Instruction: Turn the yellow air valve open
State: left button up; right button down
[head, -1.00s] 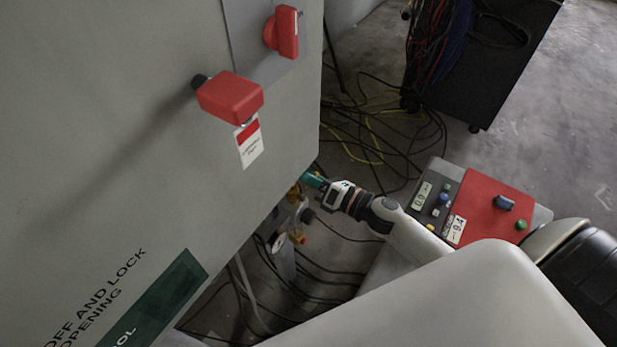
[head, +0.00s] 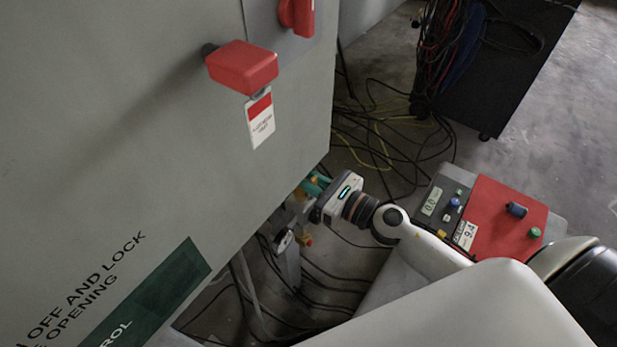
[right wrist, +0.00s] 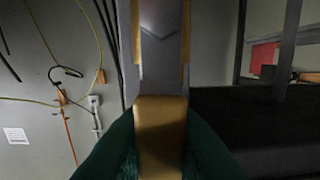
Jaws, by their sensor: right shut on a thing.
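The yellow air valve handle (right wrist: 160,135) fills the lower middle of the right wrist view, between the green fingers of my right gripper (right wrist: 160,120). The fingers are shut on it, one on each side. In the head view my right gripper (head: 315,185) is at the lower edge of the grey cabinet, and a small bit of the yellow handle (head: 309,188) shows by the fingers. Most of the valve is hidden there by the gripper and fittings. How far the handle is turned cannot be told. My left gripper is not in view.
The grey cabinet (head: 110,130) with red handles (head: 242,67) stands close on the left. A gauge on a post (head: 284,241) is just below the gripper. A red-topped control box (head: 492,215) stands to the right. Cables (head: 385,135) lie on the floor behind.

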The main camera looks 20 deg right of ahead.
jog(key=shift+s+a+f+n, duration=0.1)
jog(key=shift+n, duration=0.2)
jog(key=c, duration=1.3)
grip_release()
jog(key=shift+c, duration=0.2)
jog(key=shift+s, duration=0.25)
jog(key=b+v, duration=0.5)
jog(key=v, duration=0.6)
jog(key=shift+s+d+b, duration=0.2)
jog(key=shift+d+b, duration=0.1)
jog(key=shift+b, duration=0.05)
